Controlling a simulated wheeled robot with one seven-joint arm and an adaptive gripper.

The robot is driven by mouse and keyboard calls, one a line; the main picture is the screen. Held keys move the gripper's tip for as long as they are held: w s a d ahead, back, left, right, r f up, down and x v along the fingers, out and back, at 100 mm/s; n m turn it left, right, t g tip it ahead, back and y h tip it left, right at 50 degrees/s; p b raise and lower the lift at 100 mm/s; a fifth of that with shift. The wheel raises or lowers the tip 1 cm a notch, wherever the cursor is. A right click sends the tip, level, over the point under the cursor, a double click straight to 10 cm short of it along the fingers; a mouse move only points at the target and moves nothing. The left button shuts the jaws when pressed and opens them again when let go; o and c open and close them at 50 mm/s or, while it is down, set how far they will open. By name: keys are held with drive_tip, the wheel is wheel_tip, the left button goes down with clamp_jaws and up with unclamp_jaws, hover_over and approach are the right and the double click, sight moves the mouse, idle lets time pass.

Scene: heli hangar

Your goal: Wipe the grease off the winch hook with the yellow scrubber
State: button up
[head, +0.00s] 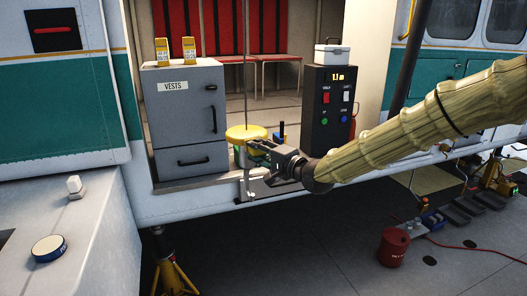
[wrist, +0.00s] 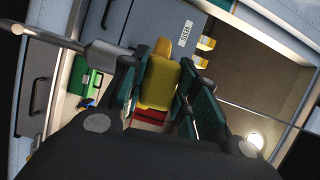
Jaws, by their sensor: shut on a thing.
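The yellow scrubber (wrist: 158,85) is between the fingers of my gripper (wrist: 157,104) in the wrist view, and the gripper is shut on it. In the head view a round yellow shape (head: 246,132), which looks like the scrubber, lies at the tip of my gripper (head: 258,150), in line with the hanging cable. The grey metal of the winch hook (head: 249,187) shows just below the gripper. A grey tapered rod (wrist: 95,48), likely part of the hook, crosses the wrist view beside one finger. I cannot tell whether scrubber and hook touch. No grease can be made out.
A grey VESTS cabinet (head: 185,115) with two yellow boxes on top stands left of the hook. A black control box (head: 328,105) carrying a white case stands to the right. A green object (wrist: 90,81) lies on the cabin floor behind. The doorway sill runs below.

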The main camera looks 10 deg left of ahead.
sight(249, 152)
drive_tip(key=shift+s+a, duration=0.45)
drive_tip(key=shift+a, duration=0.25)
drive_tip(key=shift+s+a, duration=0.45)
drive_tip(key=shift+a, duration=0.2)
drive_tip(key=shift+s+d, duration=0.1)
drive_tip(key=shift+s+d+b, duration=0.15)
drive_tip(key=shift+s+d, duration=0.4)
drive_tip(key=shift+s, duration=0.25)
drive_tip(key=shift+s+d+b, duration=0.1)
drive_tip(key=shift+s+d, duration=0.45)
drive_tip(key=shift+s, duration=0.25)
drive_tip(key=shift+s+d+b, duration=0.15)
drive_tip(key=shift+s+d, duration=0.4)
drive_tip(key=shift+s, duration=0.25)
drive_tip(key=shift+s+d, duration=0.45)
drive_tip(key=shift+s, duration=0.2)
drive_tip(key=shift+s+d, duration=0.4)
drive_tip(key=shift+s, duration=0.2)
